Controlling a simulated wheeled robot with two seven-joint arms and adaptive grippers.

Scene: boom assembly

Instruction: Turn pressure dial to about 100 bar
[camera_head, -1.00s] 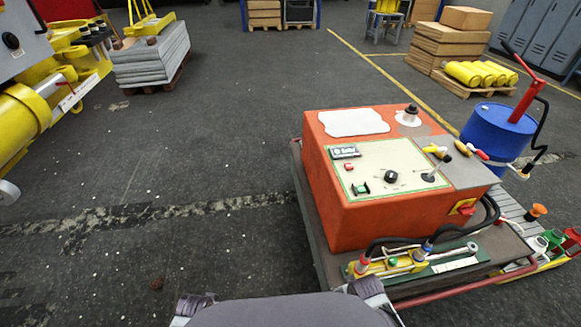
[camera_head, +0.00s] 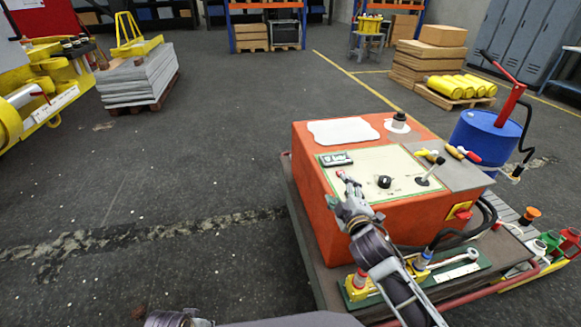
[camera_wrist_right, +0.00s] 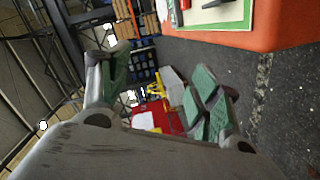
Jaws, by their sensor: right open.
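The pressure dial is a small black knob (camera_head: 385,181) on the cream panel (camera_head: 400,164) atop the orange power unit (camera_head: 318,187). Its setting is too small to read. In the head view my right gripper (camera_head: 346,185) is over the panel's left front part, left of the knob and apart from it. It hides part of the panel's front left corner. In the right wrist view my right gripper (camera_wrist_right: 160,85) has its green-padded fingers spread with nothing held between them. The panel edge (camera_wrist_right: 222,14) shows at the top there, but the knob does not.
A small display (camera_head: 336,159) sits at the panel's back left. A lever (camera_head: 430,171) stands right of the knob, near yellow-handled tools (camera_head: 430,156). A black cap (camera_head: 399,120) rises behind the panel. A blue drum (camera_head: 487,137) stands at right. The floor left of the unit is clear.

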